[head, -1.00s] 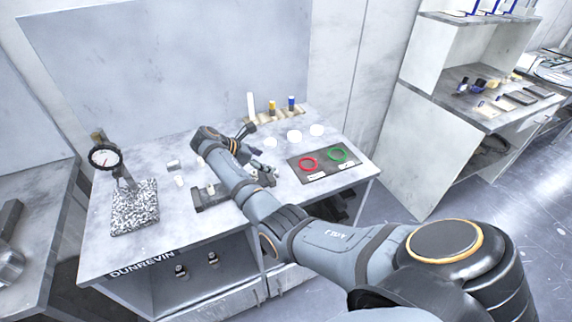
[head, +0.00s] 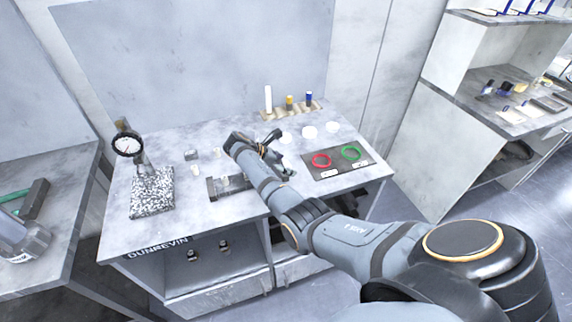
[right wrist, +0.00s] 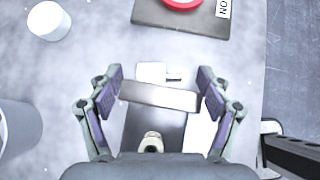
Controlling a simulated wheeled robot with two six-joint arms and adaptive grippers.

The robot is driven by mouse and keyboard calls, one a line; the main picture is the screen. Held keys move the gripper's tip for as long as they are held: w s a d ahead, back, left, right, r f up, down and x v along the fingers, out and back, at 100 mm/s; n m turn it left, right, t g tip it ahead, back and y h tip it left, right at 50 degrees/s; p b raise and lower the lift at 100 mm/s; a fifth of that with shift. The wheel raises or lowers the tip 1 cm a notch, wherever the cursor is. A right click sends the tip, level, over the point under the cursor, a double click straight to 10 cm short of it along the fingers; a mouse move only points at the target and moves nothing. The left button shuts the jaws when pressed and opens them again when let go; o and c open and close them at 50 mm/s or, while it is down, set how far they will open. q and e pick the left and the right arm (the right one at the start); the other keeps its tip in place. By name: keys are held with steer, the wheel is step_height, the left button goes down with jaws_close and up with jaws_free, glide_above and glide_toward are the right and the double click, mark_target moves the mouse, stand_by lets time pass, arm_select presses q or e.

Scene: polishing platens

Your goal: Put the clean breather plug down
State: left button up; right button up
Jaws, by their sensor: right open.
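My right gripper (right wrist: 159,88) is open in the right wrist view, one finger on each side of a pale grey bar (right wrist: 158,97). The bar crosses a dark fixture (right wrist: 133,132) below the fingers. A small beige fitting with a hole in its top (right wrist: 152,142) stands on the fixture, nearer the palm; it may be the breather plug, but I cannot tell. In the head view the right gripper (head: 277,162) is low over the bench, just right of the dark fixture (head: 214,190), which the arm partly hides. My left gripper is not in view.
A dark mat (head: 318,175) with a red ring (head: 321,160) and a green ring (head: 351,153) lies to the right. A dial gauge (head: 129,145) stands on a speckled block (head: 150,196) at left. White discs (head: 310,132) and a bottle rack (head: 272,115) are behind.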

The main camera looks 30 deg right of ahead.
steer(key=shift+x, duration=0.9)
steer(key=shift+a+r, duration=0.1)
steer(key=shift+r, duration=0.05)
steer(key=shift+c, duration=1.2)
steer(key=c, duration=0.9)
